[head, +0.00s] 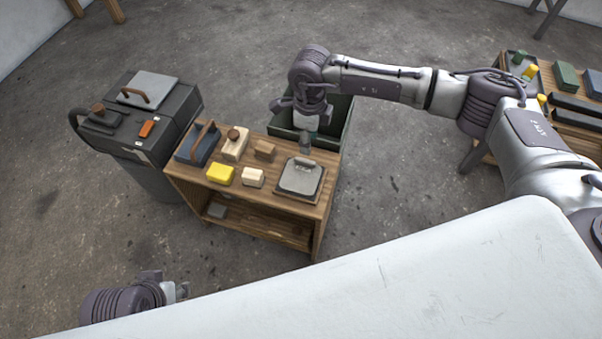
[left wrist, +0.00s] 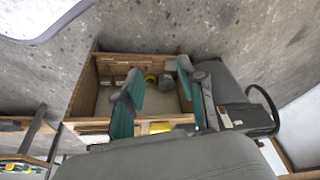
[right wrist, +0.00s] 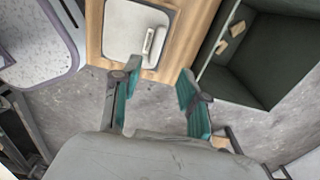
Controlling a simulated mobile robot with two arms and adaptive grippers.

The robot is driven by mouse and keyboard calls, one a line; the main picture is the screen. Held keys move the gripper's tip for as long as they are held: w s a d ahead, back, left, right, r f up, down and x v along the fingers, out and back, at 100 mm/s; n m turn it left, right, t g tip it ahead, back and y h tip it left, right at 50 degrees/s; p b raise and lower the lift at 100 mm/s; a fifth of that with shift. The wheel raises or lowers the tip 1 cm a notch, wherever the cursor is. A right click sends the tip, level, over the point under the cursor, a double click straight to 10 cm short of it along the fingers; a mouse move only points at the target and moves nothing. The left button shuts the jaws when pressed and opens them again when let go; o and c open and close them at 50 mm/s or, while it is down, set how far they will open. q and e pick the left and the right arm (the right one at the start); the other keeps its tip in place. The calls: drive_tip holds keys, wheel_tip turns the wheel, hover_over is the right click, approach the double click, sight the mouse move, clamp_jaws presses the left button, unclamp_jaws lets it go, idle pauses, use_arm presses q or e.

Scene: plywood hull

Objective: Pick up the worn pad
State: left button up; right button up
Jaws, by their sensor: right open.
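A grey square pad (head: 300,179) with a pale raised grip lies on a board at the right end of the wooden cart's top. The same pad shows at the top of the right wrist view (right wrist: 125,28). No label shows whether it is the worn pad. My right gripper (head: 305,143) is over the cart's far right end, by the green bin. In the right wrist view its fingers (right wrist: 158,100) are apart, with only floor between them. My left gripper (head: 180,291) is low at the left; its fingers (left wrist: 158,105) are spread and empty in its wrist view.
The wooden cart (head: 265,222) also holds a blue handled block (head: 197,147), a yellow block (head: 221,174) and several wooden blocks. A dark green bin (right wrist: 262,62) beside it holds small tan pieces. A dark grey case (head: 165,105) stands left. Floor in front is clear.

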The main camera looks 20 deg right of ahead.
sight(305, 160)
drive_tip(key=f, duration=0.2)
drive_tip(key=f+b, duration=0.1)
drive_tip(key=f, duration=0.5)
drive_tip(key=shift+s+a+b, duration=0.1)
drive_tip(key=shift+a+b, duration=0.2)
drive_tip(key=shift+a, duration=0.1)
clamp_jaws()
